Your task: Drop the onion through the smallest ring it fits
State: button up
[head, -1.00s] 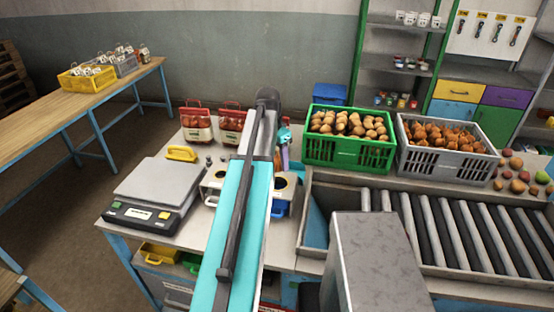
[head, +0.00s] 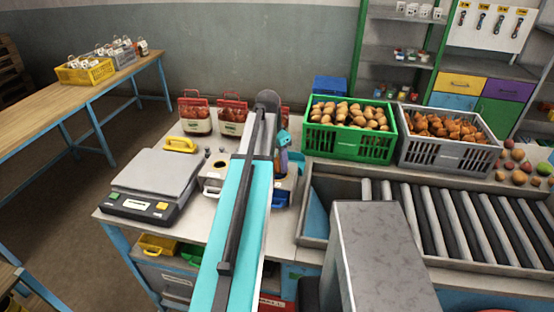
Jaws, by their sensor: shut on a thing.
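A pale stand with round openings (head: 211,191) is on the workbench, partly behind my arm. One opening shows left of the arm and another to its right; any more between them are hidden. My gripper (head: 283,163) is only partly seen just right of the arm's far end, above the right side of the stand. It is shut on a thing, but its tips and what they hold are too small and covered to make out. I cannot pick out a single onion there. A grey crate (head: 440,153) at the right holds many orange-brown onion-like items.
A green crate (head: 345,148) of round brown produce stands beside the grey one. A scale (head: 155,185), a yellow-handled item (head: 181,145) and red-topped sacks (head: 196,118) are left of the arm. A roller conveyor (head: 450,215) fills the right. Loose fruit lies far right.

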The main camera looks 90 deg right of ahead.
jog(key=shift+f, duration=0.55)
jog(key=o, duration=1.3)
jog(key=shift+b, duration=0.3)
notch_tip(320, 180, up, 14)
jog(key=w+a+b, duration=0.1)
jog(key=b, duration=0.3)
jog(key=shift+w+a+f, duration=0.2)
jog(key=shift+w, duration=0.05)
dwell(0.3)
